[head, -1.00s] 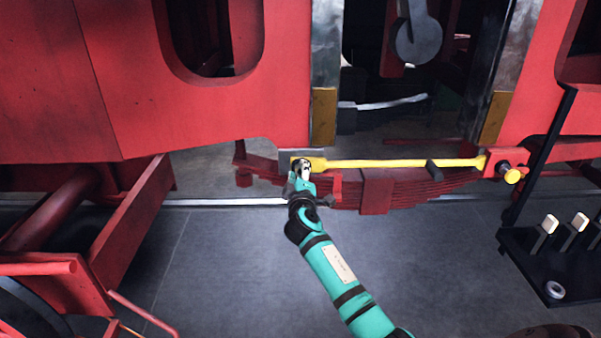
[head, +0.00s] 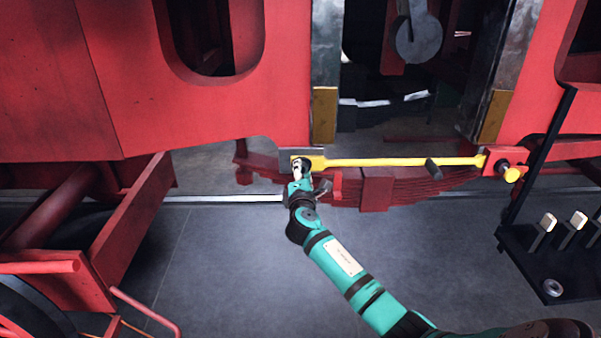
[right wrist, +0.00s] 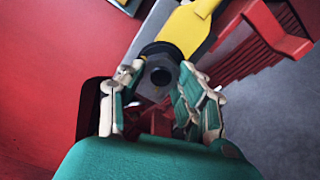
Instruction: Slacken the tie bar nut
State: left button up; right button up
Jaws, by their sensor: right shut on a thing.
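The yellow tie bar (head: 400,162) runs level across the gap between the red frame's legs in the head view. Its left end also shows in the right wrist view (right wrist: 188,28). A dark hex nut (right wrist: 161,71) with a round hole sits at that left end. My right gripper (head: 300,170) is at the bar's left end, and its fingers hide the nut in the head view. In the right wrist view the right gripper's fingers (right wrist: 160,88) are on either side of the nut, shut on it. My left gripper is not in view.
A red leaf spring (head: 375,190) lies just below the bar. A yellow-ended pin (head: 511,174) is at the bar's right end. A black rack with levers (head: 552,255) stands at the right. The grey floor in front is clear.

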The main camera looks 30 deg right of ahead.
dwell(0.3)
jog(key=o, duration=1.1)
jog(key=shift+o, duration=0.2)
jog(key=v, duration=1.2)
jog(key=shift+d+f, duration=0.1)
jog(key=shift+f, duration=0.05)
